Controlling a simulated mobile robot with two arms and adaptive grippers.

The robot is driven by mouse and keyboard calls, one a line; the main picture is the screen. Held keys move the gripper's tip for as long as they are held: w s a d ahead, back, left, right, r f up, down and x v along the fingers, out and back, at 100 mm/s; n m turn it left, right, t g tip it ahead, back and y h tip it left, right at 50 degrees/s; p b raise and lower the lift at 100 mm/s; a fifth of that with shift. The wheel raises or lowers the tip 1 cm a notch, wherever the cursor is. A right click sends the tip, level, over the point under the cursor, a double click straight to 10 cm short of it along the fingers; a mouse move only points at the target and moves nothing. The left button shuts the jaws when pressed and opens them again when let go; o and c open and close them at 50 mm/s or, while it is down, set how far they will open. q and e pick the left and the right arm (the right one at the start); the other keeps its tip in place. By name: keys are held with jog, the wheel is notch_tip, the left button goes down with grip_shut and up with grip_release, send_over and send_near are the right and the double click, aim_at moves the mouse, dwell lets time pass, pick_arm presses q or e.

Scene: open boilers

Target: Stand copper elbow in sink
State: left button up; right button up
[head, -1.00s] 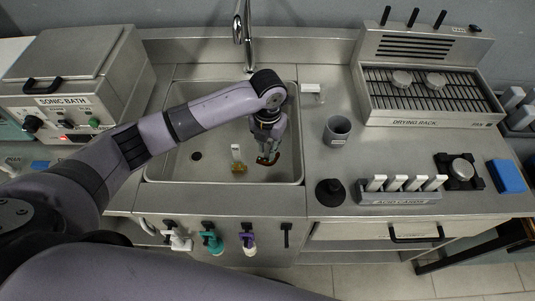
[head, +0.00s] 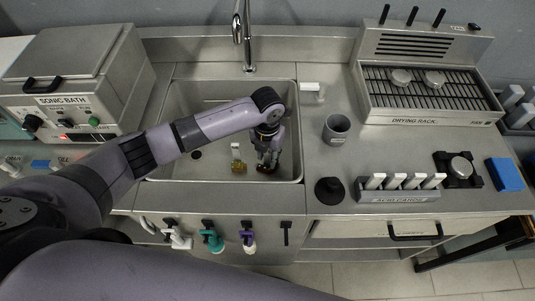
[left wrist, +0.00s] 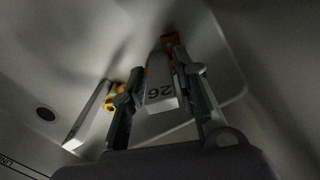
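The copper elbow (head: 266,168) is a small reddish-brown piece at the tips of my left gripper (head: 267,158), low over the front right part of the sink (head: 215,172). In the left wrist view the fingers of my left gripper (left wrist: 160,68) flank a white tag marked 26, with the orange copper elbow (left wrist: 169,42) by the fingertips. The gripper looks shut on the elbow. The fingers partly hide it, and I cannot tell whether it touches the sink floor. My right gripper is not in view.
A yellow brass piece with a white tag (head: 237,158) stands in the sink just left of the gripper. The faucet (head: 243,35) rises behind. A grey cup (head: 337,128), black stand (head: 329,190) and tag rack (head: 398,195) are right of the sink. The sink's left side is clear.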

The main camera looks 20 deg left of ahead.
pick_arm(q)
jog(key=shift+o, duration=1)
notch_tip(320, 180, up, 12)
jog(key=shift+r+b, duration=0.15)
jog(key=shift+b, duration=0.25)
jog(key=shift+c, duration=0.3)
dwell(0.4)
